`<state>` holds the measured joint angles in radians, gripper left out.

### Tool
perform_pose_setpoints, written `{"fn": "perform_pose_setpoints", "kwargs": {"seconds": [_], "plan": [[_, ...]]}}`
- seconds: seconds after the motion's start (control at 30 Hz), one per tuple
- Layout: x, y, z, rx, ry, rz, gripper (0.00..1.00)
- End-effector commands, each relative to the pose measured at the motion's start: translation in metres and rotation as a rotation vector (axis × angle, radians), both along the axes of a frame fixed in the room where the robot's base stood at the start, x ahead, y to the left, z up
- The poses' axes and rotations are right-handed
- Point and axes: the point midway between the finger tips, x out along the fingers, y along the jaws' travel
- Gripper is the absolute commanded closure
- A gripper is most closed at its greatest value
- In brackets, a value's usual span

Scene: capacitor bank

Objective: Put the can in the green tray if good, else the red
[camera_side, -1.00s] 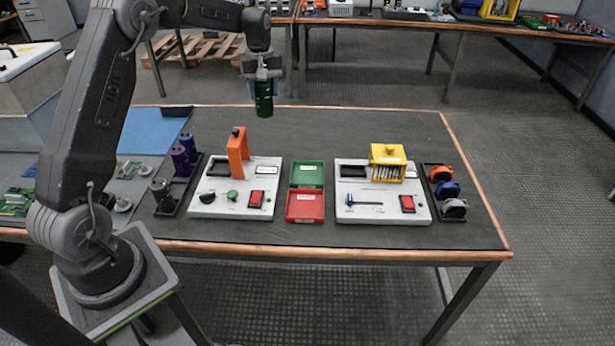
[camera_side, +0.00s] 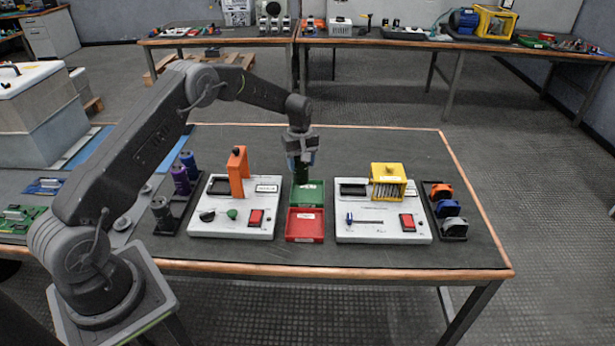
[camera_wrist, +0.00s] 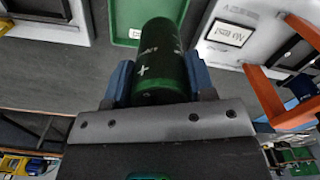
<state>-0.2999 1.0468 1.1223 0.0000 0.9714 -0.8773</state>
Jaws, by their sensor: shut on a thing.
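A dark green can (camera_wrist: 160,65) with plus marks is held between the blue fingers of my gripper (camera_wrist: 160,85) in the wrist view. In the side view my gripper (camera_side: 301,160) is shut on the can (camera_side: 300,174), which hangs upright above the back of the green tray (camera_side: 308,194). I cannot tell whether the can touches the tray. The red tray (camera_side: 305,225) lies directly in front of the green one and looks empty. The left tester (camera_side: 236,207) has an orange arch (camera_side: 238,170); its display (camera_wrist: 229,34) reads "No test" in the wrist view.
The right tester (camera_side: 382,225) with a yellow guard (camera_side: 388,181) stands right of the trays. A rack at left holds several cans (camera_side: 181,180). A rack at right holds orange, blue and grey parts (camera_side: 448,208). The table behind the trays is clear.

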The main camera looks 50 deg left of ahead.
Motion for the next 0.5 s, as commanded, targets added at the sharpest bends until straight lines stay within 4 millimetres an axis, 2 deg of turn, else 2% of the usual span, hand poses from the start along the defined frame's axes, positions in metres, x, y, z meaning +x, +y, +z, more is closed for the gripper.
{"fn": "perform_pose_setpoints", "kwargs": {"seconds": [0.1, 0.27, 0.5], "plan": [[0.011, -0.011, -0.008, 0.001, -0.001, -0.001, 0.82], [0.014, -0.015, -0.014, 0.000, -0.001, 0.001, 0.82], [0.014, -0.015, -0.046, -0.001, 0.002, 0.001, 0.82]]}}
